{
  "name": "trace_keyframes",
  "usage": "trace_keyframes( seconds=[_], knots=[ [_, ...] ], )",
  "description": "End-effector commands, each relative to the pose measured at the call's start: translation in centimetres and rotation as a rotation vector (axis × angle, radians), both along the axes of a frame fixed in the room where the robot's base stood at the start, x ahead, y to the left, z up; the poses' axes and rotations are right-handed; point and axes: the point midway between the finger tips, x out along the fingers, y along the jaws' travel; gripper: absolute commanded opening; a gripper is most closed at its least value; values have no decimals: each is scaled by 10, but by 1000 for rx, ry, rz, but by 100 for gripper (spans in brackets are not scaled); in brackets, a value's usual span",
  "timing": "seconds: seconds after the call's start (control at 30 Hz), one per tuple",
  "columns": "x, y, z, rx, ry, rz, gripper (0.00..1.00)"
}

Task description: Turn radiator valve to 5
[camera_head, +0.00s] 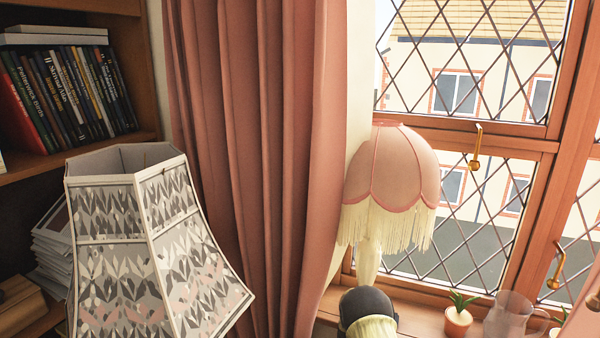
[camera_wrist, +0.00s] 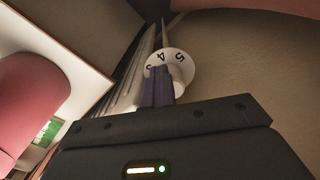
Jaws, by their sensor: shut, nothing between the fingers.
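The radiator valve (camera_wrist: 183,62) shows in the wrist view, upper middle, as a round white dial with dark numerals. The 5 and 4 are readable on its face, with part of another numeral at the left edge. A pale knob-like part sticks out at its lower right. My gripper (camera_wrist: 160,72) is shut, its narrow dark fingers pointing up at the dial. The fingertips overlap the dial's lower left in the picture; I cannot tell whether they touch it. No pointer mark is clear. The valve and gripper do not show in the head view.
In the wrist view, a pink rounded thing (camera_wrist: 35,95) lies left and a tan surface (camera_wrist: 250,70) right. The head view shows a patterned lampshade (camera_head: 150,240), pink curtain (camera_head: 255,150), fringed lamp (camera_head: 395,180), bookshelf (camera_head: 70,165), and potted plant (camera_head: 458,322) by the window.

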Motion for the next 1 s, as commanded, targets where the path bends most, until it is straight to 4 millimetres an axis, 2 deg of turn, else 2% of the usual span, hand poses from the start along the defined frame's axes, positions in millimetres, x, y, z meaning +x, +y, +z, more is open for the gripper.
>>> trace_keyframes(
  seconds=[1.0],
  knots=[
    [14,8,1,-3,-9,0,0]
  ],
)
